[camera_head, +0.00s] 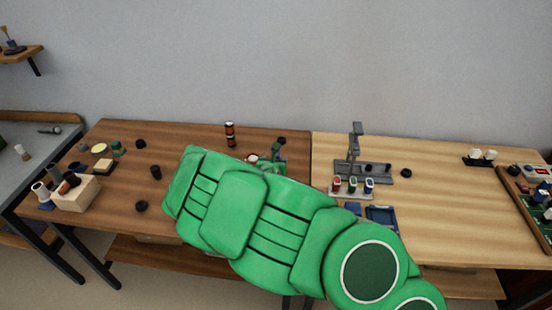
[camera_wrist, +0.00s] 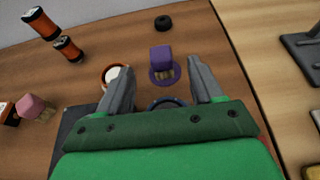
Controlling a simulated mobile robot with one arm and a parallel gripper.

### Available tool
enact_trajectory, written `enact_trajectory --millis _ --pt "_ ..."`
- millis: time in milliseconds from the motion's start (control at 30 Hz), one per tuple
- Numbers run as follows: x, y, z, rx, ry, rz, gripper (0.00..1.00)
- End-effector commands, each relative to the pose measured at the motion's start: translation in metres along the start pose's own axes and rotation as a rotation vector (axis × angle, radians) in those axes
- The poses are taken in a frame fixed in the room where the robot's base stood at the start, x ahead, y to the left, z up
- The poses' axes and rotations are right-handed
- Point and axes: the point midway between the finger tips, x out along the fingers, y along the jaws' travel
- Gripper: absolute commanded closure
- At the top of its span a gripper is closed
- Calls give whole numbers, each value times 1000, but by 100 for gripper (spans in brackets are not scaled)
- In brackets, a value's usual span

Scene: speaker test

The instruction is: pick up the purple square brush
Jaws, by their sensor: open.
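In the wrist view the purple square brush (camera_wrist: 161,56) stands on the brown table top, with a purple block on top, pale bristles below and a round purple base under it. My gripper (camera_wrist: 158,68) is open, with one grey finger on each side of the picture and the brush ahead between the fingertips. The fingers look apart from the brush, and nothing is held. In the head view my green arm reaches over the table and my gripper (camera_head: 273,158) is small at its far end. I cannot make out the brush there.
A red-rimmed white round pot (camera_wrist: 115,73) is close by the left finger. A black ring (camera_wrist: 163,22) lies behind the brush. Orange spools (camera_wrist: 67,48) and a pink brush (camera_wrist: 36,107) are to the left. A grey stand (camera_head: 355,165) is on the lighter table.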

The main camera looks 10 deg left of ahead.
Motion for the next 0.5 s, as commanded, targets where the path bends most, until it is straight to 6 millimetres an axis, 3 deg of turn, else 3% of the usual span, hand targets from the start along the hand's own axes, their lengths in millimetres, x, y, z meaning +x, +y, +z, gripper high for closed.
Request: enact_trajectory --millis 500 --pt "40 0 -6 3 2 -2 34"
